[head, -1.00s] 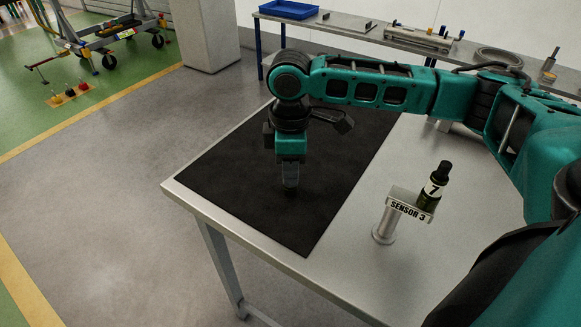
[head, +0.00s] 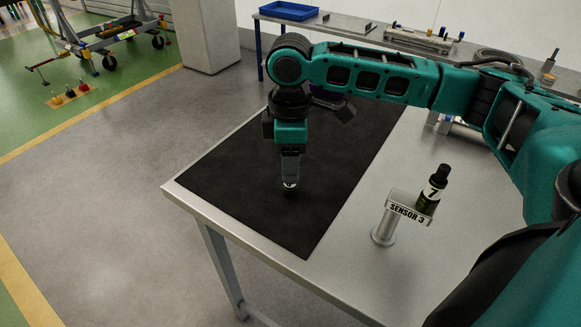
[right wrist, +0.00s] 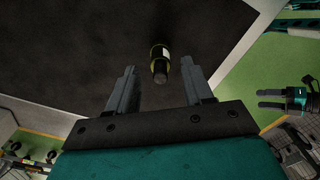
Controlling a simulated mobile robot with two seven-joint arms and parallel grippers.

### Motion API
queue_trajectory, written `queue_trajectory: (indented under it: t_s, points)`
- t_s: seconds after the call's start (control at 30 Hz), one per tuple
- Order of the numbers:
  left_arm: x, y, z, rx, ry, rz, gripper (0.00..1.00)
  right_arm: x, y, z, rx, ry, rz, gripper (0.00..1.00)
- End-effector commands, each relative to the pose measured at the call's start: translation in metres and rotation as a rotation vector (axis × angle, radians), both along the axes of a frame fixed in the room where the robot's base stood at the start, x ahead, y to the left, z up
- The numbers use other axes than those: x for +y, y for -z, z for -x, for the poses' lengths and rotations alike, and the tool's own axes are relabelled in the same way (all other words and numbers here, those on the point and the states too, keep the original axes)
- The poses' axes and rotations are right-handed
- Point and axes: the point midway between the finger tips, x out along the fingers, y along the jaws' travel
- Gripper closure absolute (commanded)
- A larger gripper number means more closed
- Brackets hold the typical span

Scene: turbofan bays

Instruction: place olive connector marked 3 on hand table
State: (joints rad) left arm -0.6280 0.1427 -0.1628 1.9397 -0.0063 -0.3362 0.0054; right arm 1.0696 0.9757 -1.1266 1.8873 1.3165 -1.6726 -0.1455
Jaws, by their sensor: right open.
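My right gripper (head: 290,183) is open above the black mat on the hand table (head: 190,197). In the right wrist view its two fingers (right wrist: 157,85) are spread apart. A dark olive connector (right wrist: 160,72) with a pale band is on the mat, seen past and between the fingertips, and not gripped. In the head view only a small light part of it shows below the fingertips. Its number cannot be read. A teal two-pronged gripper, seemingly my left one (right wrist: 270,98), shows small at the right of the wrist view.
A dark connector marked 7 (head: 434,190) stands by the metal post holder labelled SENSOR 3 (head: 384,229) on the table's right part. A back bench (head: 365,36) carries a blue tray (head: 290,10) and parts. Much of the mat (head: 230,180) is clear.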

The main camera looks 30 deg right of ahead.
Motion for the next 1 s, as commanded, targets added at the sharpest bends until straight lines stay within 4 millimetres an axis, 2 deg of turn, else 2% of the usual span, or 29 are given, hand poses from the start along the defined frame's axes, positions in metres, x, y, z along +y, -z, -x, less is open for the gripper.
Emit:
queue_trajectory:
  t_s: [0.03,0.2,0.4,0.6,1.0]
  points:
    - [0.0,-0.004,0.0,0.0,0.0,0.0,0.37,0.0,-0.015,-0.001,-0.005,0.0,-0.002,0.49]
    - [0.0,-0.01,0.0,-0.001,0.0,0.0,0.37,0.001,-0.052,-0.001,-0.003,-0.001,-0.001,0.49]
    - [0.0,-0.015,0.0,-0.001,0.0,0.0,0.37,0.001,-0.083,-0.001,-0.002,0.0,-0.001,0.49]
    - [0.0,-0.016,-0.001,-0.003,0.001,0.0,0.37,0.0,-0.093,0.0,-0.001,0.001,-0.001,0.49]
    - [0.0,-0.017,-0.003,-0.008,0.0,0.0,0.37,0.0,-0.092,0.0,0.001,0.001,-0.001,0.49]
